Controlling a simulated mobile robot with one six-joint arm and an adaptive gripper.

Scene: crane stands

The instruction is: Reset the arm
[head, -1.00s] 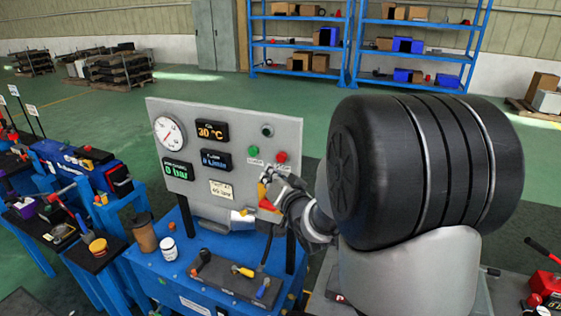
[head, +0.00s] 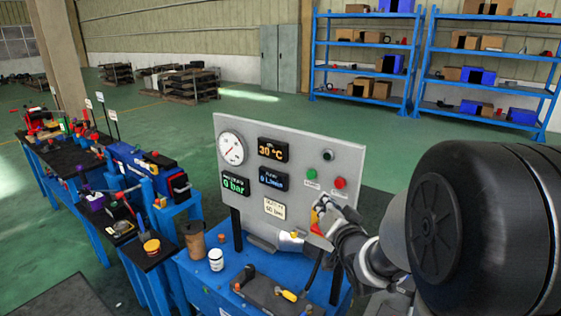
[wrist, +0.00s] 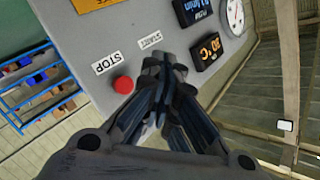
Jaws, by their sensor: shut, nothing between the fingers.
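My gripper (wrist: 162,75) is shut and empty, its fingertips together in the wrist view. In the head view my gripper (head: 322,212) is at the lower right of the grey control panel (head: 228,200). The panel carries a round gauge (head: 231,148), lit displays reading 30 °C (head: 273,150) and 0 bar (head: 235,184), and a red button (head: 340,183). In the wrist view the red stop button (wrist: 123,85) is just left of the fingers. I cannot tell whether the fingers touch the panel. An orange-red part (head: 317,230) shows just below the gripper, partly hidden.
The panel stands on a blue bench (head: 195,280) with a brown cup (head: 194,240), a white jar (head: 216,259) and a dark block with coloured handles (head: 270,293). Other blue stands line the left. Blue shelves (head: 362,70) stand behind. Green floor (head: 200,115) is open between.

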